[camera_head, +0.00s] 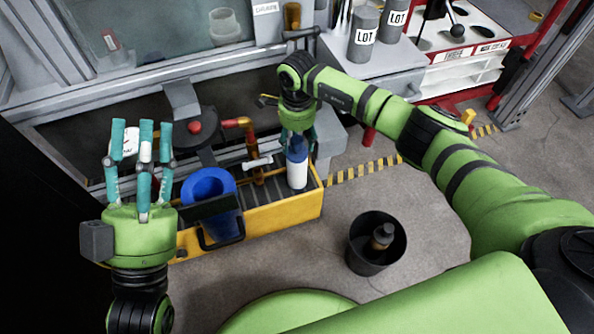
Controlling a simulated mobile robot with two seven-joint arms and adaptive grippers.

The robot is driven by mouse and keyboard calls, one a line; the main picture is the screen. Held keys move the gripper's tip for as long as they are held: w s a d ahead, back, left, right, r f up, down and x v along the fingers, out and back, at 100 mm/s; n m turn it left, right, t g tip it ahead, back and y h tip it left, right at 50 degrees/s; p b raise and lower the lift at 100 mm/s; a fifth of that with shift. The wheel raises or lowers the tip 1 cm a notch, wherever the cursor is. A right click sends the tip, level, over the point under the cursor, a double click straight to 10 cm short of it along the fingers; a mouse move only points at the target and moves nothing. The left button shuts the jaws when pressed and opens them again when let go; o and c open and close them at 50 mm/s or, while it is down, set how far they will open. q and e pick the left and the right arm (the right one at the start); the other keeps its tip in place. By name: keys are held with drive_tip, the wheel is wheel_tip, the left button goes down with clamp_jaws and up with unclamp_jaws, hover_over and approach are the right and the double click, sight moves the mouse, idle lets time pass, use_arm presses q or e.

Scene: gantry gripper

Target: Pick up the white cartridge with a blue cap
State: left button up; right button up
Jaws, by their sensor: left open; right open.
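The white cartridge with a blue cap (297,172) stands upright at the right end of the yellow toolbox (275,216). My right gripper (297,137) points down at its blue cap, with its fingers beside the top of the cap. I cannot tell whether the fingers touch it. My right gripper is open. My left gripper (143,135) is at the left, open and empty, with its teal fingers pointing up the picture, away from the cartridge.
A blue round container (207,186) sits at the toolbox's left. A dark bin (362,258) with a bottle (382,236) stands on the floor. A grey counter with LOT canisters (363,35) is behind.

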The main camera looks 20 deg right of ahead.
drive_tip(key=shift+c, duration=0.4)
drive_tip(key=c, duration=1.1)
drive_tip(key=shift+o, duration=0.2)
